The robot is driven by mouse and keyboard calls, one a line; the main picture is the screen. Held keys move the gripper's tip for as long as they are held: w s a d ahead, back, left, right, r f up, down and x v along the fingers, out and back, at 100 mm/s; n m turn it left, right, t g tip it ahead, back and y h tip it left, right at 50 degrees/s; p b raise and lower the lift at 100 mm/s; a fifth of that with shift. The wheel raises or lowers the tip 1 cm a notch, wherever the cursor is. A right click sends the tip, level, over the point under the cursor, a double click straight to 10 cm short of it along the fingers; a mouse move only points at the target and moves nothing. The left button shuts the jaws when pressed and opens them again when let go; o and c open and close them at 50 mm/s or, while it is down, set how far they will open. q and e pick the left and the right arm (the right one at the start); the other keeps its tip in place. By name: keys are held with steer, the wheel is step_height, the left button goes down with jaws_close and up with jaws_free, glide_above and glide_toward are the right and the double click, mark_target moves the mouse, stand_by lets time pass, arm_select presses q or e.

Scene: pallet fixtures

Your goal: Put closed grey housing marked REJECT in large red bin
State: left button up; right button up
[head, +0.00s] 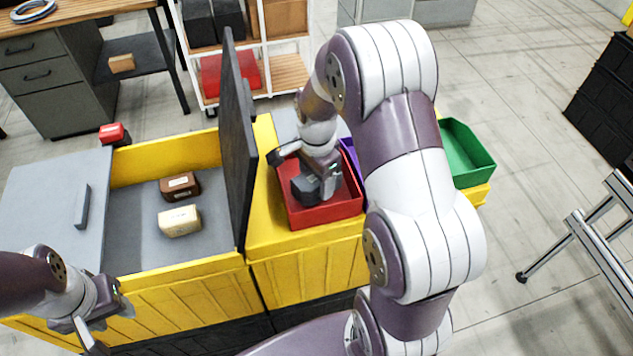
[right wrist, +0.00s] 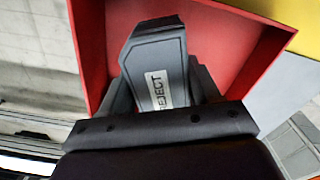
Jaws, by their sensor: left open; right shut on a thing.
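The dark grey housing (right wrist: 160,75) shows a white label reading REJECT in the right wrist view. In the head view the housing (head: 305,189) is inside the walls of the large red bin (head: 342,207). The red bin (right wrist: 245,50) surrounds it in the right wrist view. My right gripper (head: 322,180) reaches into the bin and is shut on the housing. I cannot tell whether the housing touches the bin floor. My left gripper (head: 108,325) is open and empty at the lower left, in front of the yellow container.
The yellow container (head: 180,275) holds a brown box (head: 180,186) and a cream box (head: 180,221). A dark upright panel (head: 238,140) stands left of the red bin. A green bin (head: 465,152) is to the right; a purple bin (head: 350,155) is partly hidden by my right arm.

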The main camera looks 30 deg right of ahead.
steer(key=shift+f, duration=0.65)
steer(key=shift+s+f, duration=0.2)
steer(key=shift+f, duration=0.05)
steer(key=shift+s, duration=0.2)
arm_select(q)
steer(key=shift+s+r, duration=0.3)
steer(key=shift+s, duration=0.1)
steer(key=shift+w, duration=0.1)
arm_select(e)
steer(key=o, duration=1.2)
steer(key=shift+w+f, duration=0.15)
steer(key=shift+c, duration=0.2)
